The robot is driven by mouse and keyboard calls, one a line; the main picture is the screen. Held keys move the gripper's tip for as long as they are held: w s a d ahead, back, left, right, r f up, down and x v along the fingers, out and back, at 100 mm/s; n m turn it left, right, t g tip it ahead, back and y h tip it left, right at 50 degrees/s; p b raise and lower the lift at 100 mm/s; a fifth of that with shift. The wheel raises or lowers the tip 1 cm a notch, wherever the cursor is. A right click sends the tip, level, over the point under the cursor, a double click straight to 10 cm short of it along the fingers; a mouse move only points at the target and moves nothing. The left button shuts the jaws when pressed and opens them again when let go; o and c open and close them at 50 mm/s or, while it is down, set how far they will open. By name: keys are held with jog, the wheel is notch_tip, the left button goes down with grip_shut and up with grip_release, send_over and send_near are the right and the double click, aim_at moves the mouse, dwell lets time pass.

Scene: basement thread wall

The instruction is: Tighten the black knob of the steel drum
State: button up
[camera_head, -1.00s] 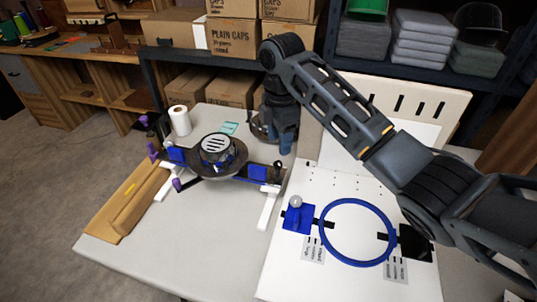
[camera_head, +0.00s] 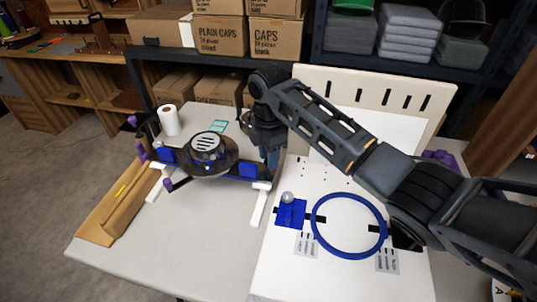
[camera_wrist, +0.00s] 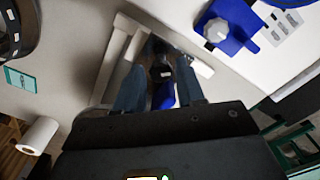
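The steel drum (camera_head: 208,150) is a dark round body with a slotted grey top, on a dark bar with blue blocks on the white table. Its edge shows at the upper left of the wrist view (camera_wrist: 18,30). My gripper (camera_head: 270,163) points down near the bar's right end, right of the drum. In the wrist view its two blue-grey fingers (camera_wrist: 160,90) stand apart. A small dark part (camera_wrist: 164,72), which may be the black knob, shows between and beyond them with some blue below. I cannot tell whether the fingers touch it.
A white board holds a blue ring (camera_head: 349,226) and a blue block with a grey knob (camera_head: 288,199) to the right. Shelves with boxes stand behind. The table front is clear.

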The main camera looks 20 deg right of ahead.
grip_shut()
jog(key=shift+r, duration=0.1)
jog(key=m+p, duration=0.3)
jog(key=shift+r, duration=0.1)
jog(key=shift+m+p, duration=1.35)
jog(key=shift+m, duration=0.95)
jog(key=shift+o, duration=1.6)
grip_release()
